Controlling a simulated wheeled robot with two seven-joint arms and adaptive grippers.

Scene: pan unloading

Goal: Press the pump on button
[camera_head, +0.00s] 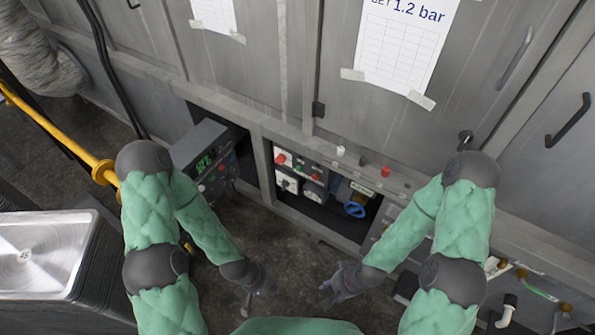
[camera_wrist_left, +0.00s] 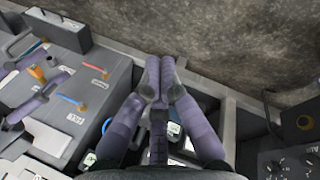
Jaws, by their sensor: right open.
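A control panel with red and green buttons (camera_head: 298,168) and white sockets sits in the open bay of the grey cabinet, in the head view. A grey box with a lit green display (camera_head: 204,163) and small knobs stands to its left. The labels are too small to read, so I cannot tell which button is pump on. My left gripper (camera_head: 255,292) is low in front of the bay, apart from the panel. In the left wrist view its fingers (camera_wrist_left: 159,68) meet at the tips with nothing seen between them. My right gripper (camera_head: 332,290) is open and empty, to the right.
A blue round handle (camera_head: 355,209) is inside the bay. A red knob (camera_head: 385,171) and a white knob (camera_head: 340,150) are on the ledge above. A yellow pipe (camera_head: 50,130) and a metal tray (camera_head: 40,255) are at the left. Dark floor lies before the bay.

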